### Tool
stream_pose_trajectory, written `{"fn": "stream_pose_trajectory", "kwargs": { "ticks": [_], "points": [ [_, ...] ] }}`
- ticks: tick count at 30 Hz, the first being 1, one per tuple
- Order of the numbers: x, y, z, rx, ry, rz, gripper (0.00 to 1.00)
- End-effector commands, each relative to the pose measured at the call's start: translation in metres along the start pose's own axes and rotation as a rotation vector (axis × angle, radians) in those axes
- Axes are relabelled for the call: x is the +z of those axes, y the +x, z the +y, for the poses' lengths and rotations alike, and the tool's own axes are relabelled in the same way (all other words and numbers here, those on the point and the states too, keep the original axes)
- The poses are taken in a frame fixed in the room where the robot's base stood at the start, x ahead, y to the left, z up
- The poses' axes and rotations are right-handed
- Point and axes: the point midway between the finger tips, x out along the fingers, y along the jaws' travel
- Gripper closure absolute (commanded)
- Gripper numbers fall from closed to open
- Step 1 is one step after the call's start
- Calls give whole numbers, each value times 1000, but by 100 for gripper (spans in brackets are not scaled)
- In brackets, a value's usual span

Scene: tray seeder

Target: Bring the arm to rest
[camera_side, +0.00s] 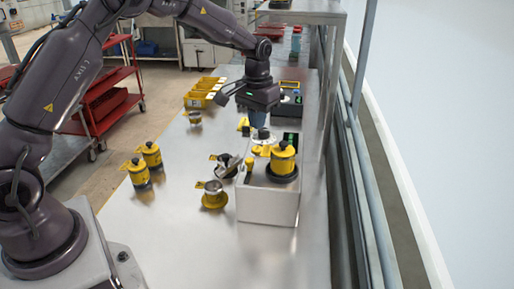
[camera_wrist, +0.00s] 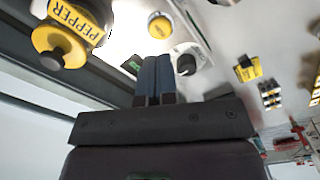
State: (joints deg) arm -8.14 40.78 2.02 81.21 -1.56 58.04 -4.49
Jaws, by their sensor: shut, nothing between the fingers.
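My gripper (camera_side: 258,119) points down above the far part of the white box-shaped seeder (camera_side: 262,205) in the side view. In the wrist view its two blue fingers (camera_wrist: 154,68) are together, with nothing between them. A yellow canister (camera_side: 282,160) sits on a dark round base on top of the seeder. A yellow canister labelled PEPPER (camera_wrist: 72,22) shows at the upper left of the wrist view. Whether the fingertips touch anything below cannot be told.
Two yellow canisters (camera_side: 151,154) stand on the steel table (camera_side: 170,240) at left. Metal cups with yellow holders (camera_side: 213,195) stand left of the seeder. Yellow bins (camera_side: 203,92) are farther back. A shelf post (camera_side: 333,90) rises at right. The table front is clear.

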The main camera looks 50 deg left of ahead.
Motion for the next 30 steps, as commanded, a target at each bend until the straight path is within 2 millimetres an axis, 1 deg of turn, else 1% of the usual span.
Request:
{"fn": "stream_pose_trajectory", "kwargs": {
  "ticks": [3, 6, 17, 20, 22, 23, 26, 29, 30],
  "points": [
    [0, -9, 0, 0, 0, 2, 100],
    [0, -13, 0, 0, 0, 0, 100],
    [0, -14, 0, 0, 7, 4, 100],
    [12, -1, -2, -5, 15, -30, 100],
    [27, -4, -2, -5, 25, -43, 100],
    [34, -8, -2, -5, 30, -43, 100],
    [62, -30, 0, -1, 53, -25, 100],
    [92, -55, 3, 4, 80, 8, 100],
    [104, -64, 4, 6, 92, 26, 100]
  ]
}}
